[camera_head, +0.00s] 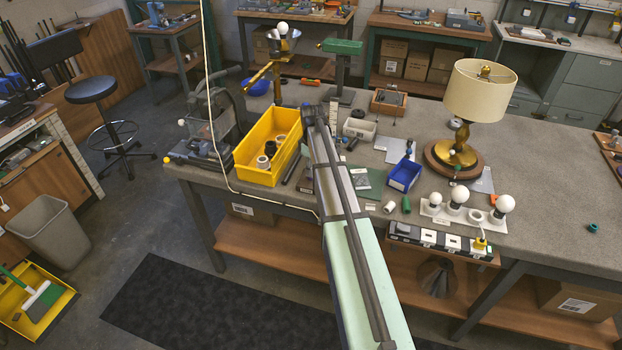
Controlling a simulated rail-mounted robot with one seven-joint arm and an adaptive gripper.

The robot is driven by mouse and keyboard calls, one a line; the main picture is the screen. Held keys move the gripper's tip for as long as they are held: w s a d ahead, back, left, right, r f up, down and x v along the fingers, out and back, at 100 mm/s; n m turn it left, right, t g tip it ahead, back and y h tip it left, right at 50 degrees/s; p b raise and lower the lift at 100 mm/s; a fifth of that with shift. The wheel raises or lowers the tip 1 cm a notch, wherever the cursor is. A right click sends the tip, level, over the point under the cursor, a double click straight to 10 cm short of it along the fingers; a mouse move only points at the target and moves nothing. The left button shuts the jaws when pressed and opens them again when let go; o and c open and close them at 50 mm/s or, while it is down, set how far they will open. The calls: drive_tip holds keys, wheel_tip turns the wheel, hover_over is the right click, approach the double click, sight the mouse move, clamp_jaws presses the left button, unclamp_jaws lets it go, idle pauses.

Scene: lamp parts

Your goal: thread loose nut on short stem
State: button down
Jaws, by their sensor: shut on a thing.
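My arm reaches up from the bottom edge to the middle of the bench, and its far end hides what lies behind it. My gripper cannot be made out there, nor anything it holds. I cannot pick out the loose nut or the short stem for certain. A brass upright (277,83) with a metal bowl and a white bulb (282,28) on top stands at the back left of the bench. A green-headed stand (342,47) is right of it. A lamp with a cream shade (481,91) and a brass and wood base stands at the right.
A yellow bin (252,149) with cylindrical parts lies left of my arm. A blue bin (404,175), a green cylinder (406,204) and a white strip with several bulbs (461,213) lie right of it. A small teal part (592,228) sits at the right, amid clear bench.

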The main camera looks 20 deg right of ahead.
drive_tip(key=m, duration=0.6)
drive_tip(key=shift+s+a+f, duration=0.15)
drive_tip(key=shift+s+f, duration=0.05)
drive_tip(key=shift+s, duration=0.1)
drive_tip(key=shift+m, duration=0.5)
drive_tip(key=m, duration=0.4)
drive_tip(key=shift+a+p, duration=0.1)
drive_tip(key=shift+p, duration=0.3)
drive_tip(key=shift+w+m, duration=0.1)
drive_tip(key=shift+m, duration=1.3)
drive_tip(key=shift+a+m, duration=0.1)
drive_tip(key=shift+m, duration=1.1)
drive_tip(key=m, duration=0.4)
drive_tip(key=shift+w, duration=0.15)
drive_tip(key=shift+m, duration=0.3)
